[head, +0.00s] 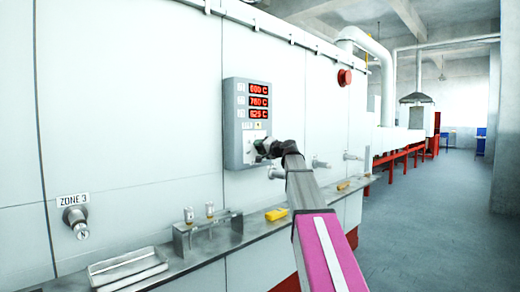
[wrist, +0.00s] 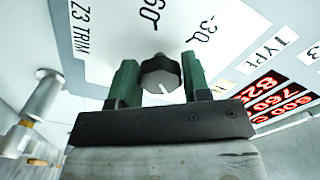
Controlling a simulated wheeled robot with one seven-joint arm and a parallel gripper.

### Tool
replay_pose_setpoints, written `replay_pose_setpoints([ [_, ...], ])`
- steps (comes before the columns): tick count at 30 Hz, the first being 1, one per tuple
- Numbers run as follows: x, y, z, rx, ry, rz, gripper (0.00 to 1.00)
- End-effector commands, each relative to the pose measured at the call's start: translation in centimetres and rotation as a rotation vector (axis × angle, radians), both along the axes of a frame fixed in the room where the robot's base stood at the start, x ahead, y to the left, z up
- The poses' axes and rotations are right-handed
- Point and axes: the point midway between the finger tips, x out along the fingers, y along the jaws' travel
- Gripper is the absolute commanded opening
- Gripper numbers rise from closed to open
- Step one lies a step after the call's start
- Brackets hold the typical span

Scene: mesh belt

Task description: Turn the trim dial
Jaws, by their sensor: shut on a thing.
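The trim dial (wrist: 160,76) is a dark, scalloped knob with a white pointer line, on a white panel face lettered "Z3 TRIM" with scale marks around it. My gripper (wrist: 159,64) has a green finger on each side of the knob and is shut on it. In the head view, my gripper (head: 262,148) is at the lower part of the grey control box (head: 233,125), and the dial is hidden behind it.
Red displays (head: 258,102) glow above the dial. Below is a metal ledge (head: 235,238) with a tray (head: 128,268), a small rack (head: 208,232) and a yellow item (head: 276,214).

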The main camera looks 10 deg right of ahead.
Motion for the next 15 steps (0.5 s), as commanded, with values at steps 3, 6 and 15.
replay_pose_setpoints([
  [3, -0.01, -0.01, -0.02, 0.07, 0.051, 0.0, 0.2],
  [6, -0.01, -0.01, -0.02, 0.121, 0.088, 0.0, 0.2],
  [15, -0.02, -0.02, -0.02, 0.216, 0.158, -0.001, 0.2],
])
